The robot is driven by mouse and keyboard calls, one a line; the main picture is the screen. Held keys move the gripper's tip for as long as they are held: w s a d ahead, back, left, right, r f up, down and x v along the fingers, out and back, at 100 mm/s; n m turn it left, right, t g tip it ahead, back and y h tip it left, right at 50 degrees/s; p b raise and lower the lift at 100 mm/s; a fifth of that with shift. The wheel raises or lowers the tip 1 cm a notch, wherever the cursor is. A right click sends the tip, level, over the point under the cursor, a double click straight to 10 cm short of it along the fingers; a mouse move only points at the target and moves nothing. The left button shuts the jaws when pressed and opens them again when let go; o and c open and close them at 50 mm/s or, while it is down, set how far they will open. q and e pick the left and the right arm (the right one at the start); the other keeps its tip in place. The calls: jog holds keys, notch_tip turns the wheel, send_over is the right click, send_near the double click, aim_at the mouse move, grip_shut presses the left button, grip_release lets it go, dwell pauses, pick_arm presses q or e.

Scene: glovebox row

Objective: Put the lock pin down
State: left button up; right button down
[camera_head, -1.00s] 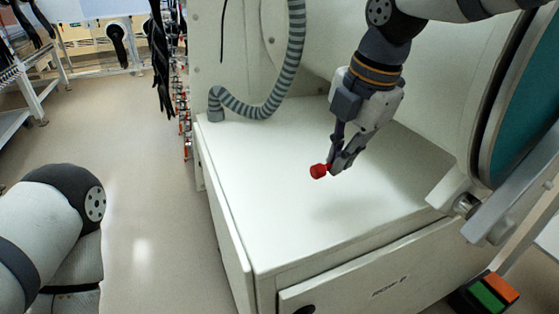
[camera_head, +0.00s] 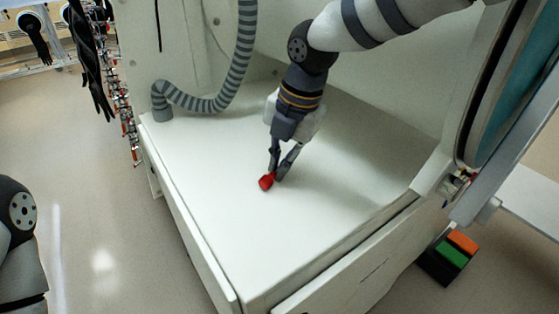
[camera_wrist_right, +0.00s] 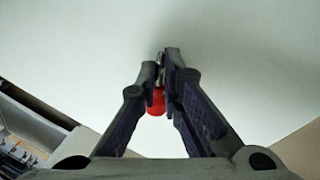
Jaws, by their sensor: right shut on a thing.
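The lock pin (camera_head: 266,182) has a red head that shows at the fingertips of my right gripper (camera_head: 277,176), over the white cabinet top (camera_head: 220,215). The right gripper is shut on the pin. In the right wrist view the red head of the lock pin (camera_wrist_right: 156,102) shows between the fingers, and a metal part is pinched at the tips of the right gripper (camera_wrist_right: 168,65). The fingers hide part of the pin. I cannot tell whether the pin touches the surface. My left arm shows at the left edge, but its gripper is out of view.
A striped grey hose (camera_head: 215,103) runs down to the back left of the cabinet top. A round door with a teal panel (camera_head: 508,110) stands at the right. A box with orange and green parts (camera_head: 452,254) is at the lower right. The cabinet top's front is clear.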

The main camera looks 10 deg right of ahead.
aim_at(293, 180)
jog(key=shift+f, duration=0.15)
jog(key=c, duration=1.8)
grip_release()
jog(key=shift+o, duration=0.2)
jog(key=v, duration=1.2)
jog(key=shift+p, duration=0.35)
